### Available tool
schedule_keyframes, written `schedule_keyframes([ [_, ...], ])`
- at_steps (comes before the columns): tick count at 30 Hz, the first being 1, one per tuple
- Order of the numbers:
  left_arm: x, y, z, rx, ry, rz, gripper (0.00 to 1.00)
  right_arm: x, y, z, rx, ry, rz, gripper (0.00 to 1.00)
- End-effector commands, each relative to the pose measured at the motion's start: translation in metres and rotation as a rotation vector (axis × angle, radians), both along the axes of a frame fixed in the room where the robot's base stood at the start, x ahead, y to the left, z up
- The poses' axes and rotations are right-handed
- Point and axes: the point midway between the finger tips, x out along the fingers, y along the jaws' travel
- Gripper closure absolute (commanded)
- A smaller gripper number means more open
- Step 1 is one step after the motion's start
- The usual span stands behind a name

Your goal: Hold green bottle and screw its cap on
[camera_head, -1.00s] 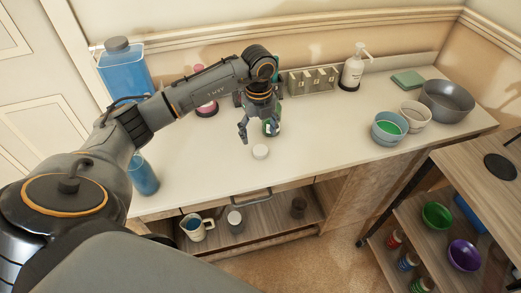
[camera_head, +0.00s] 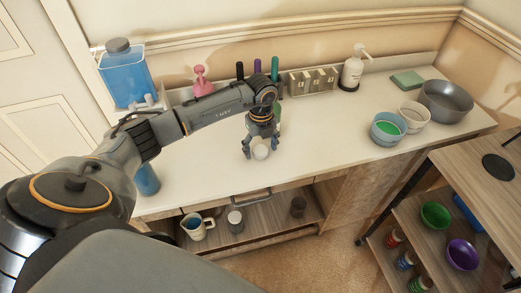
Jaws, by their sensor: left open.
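My left gripper (camera_head: 261,151) points down over the white counter, with its fingers spread. A round white cap (camera_head: 261,153) lies on the counter and shows between the fingertips. I cannot tell whether the fingers touch it. The green bottle (camera_head: 279,113) stands just behind the gripper. Only a narrow strip of it shows; the gripper and wrist hide the rest, including its top. My right gripper is out of view.
Behind my arm stand a blue container (camera_head: 127,78), a pink bottle (camera_head: 201,82) and a grey rack (camera_head: 312,81). A white pump bottle (camera_head: 352,70) and several bowls (camera_head: 388,129) stand to the right. The counter (camera_head: 330,125) between gripper and bowls is clear.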

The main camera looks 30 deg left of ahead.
Motion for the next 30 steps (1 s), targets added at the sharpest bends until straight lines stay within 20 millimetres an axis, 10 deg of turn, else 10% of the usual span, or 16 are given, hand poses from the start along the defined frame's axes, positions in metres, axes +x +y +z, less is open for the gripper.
schedule_keyframes([
  [9,0.0002,0.0001,-0.0001,0.001,-0.001,0.000,0.29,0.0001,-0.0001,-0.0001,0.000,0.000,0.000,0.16],
  [15,0.0002,0.0001,0.0001,0.001,-0.001,0.000,0.66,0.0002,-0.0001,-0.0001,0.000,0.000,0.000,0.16],
  [30,0.0009,0.0001,0.0076,0.000,-0.002,-0.001,0.67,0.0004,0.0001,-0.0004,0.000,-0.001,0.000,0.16],
])
